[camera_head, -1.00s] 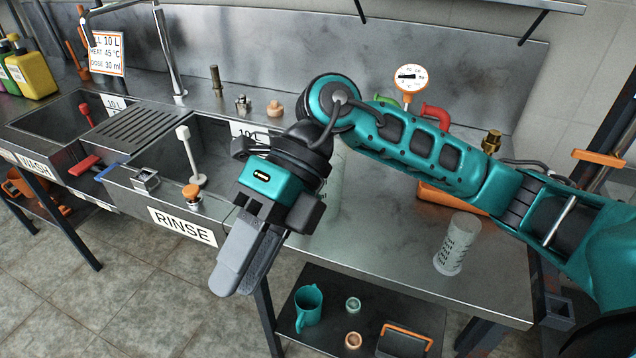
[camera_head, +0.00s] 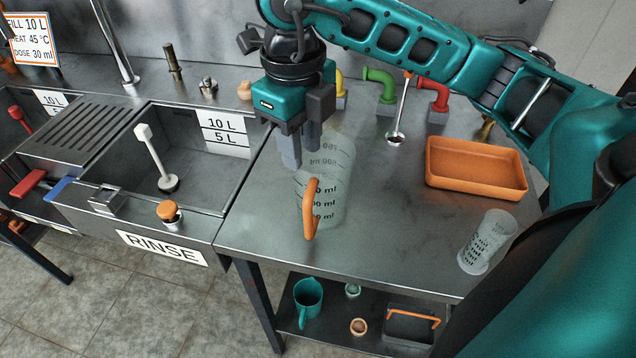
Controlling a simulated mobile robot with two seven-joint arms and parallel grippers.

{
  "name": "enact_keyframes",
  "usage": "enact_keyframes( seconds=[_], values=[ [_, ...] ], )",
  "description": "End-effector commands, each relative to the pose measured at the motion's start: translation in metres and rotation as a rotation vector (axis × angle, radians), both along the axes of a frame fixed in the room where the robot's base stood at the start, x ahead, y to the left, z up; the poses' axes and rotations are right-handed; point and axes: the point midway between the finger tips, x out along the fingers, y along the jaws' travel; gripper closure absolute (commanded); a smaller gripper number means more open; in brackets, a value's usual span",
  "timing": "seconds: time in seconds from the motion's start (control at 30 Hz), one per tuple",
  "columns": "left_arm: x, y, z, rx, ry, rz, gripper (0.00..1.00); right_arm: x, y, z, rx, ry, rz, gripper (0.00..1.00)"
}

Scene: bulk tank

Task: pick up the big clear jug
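The big clear jug (camera_head: 335,190) stands upright on the steel counter, right of the rinse sink. It is see-through, with dark ml markings and an orange handle (camera_head: 310,212) on its near side. My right gripper (camera_head: 300,152) points down at the jug's upper left, its fingers overlapping the rim area in the picture. I cannot tell whether the fingers touch the jug, or how far apart they are. My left gripper is not in view.
A smaller clear measuring cup (camera_head: 487,243) stands near the counter's right front. An orange tray (camera_head: 476,168) lies behind it. Green (camera_head: 380,82) and red (camera_head: 434,95) pipes rise at the back. The rinse sink (camera_head: 185,150) is left. The counter front between jug and cup is clear.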

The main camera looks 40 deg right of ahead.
Motion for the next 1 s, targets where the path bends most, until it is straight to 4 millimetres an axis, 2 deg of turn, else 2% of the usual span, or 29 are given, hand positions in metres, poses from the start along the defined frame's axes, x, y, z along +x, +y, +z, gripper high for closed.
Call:
enact_keyframes(
  seconds=[0.03,0.1,0.37,0.63,0.77,0.97,1.0],
  values=[
    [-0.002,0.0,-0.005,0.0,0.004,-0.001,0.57,-0.001,0.0,-0.012,0.001,0.004,0.0,0.67],
    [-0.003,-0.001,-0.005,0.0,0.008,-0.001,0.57,0.0,-0.001,-0.021,0.0,0.003,-0.001,0.67],
    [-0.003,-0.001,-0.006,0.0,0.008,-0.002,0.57,0.0,-0.001,-0.042,0.0,0.002,0.0,0.67],
    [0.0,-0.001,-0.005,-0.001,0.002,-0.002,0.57,0.001,-0.003,-0.08,0.001,0.003,-0.001,0.67],
    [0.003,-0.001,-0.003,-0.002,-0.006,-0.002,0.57,0.001,-0.003,-0.088,0.001,0.001,0.0,0.67],
    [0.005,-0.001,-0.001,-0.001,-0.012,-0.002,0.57,0.001,-0.003,-0.088,0.001,-0.001,0.001,0.67],
    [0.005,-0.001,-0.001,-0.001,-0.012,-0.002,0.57,0.001,-0.003,-0.088,0.001,-0.001,0.001,0.7]
  ],
)
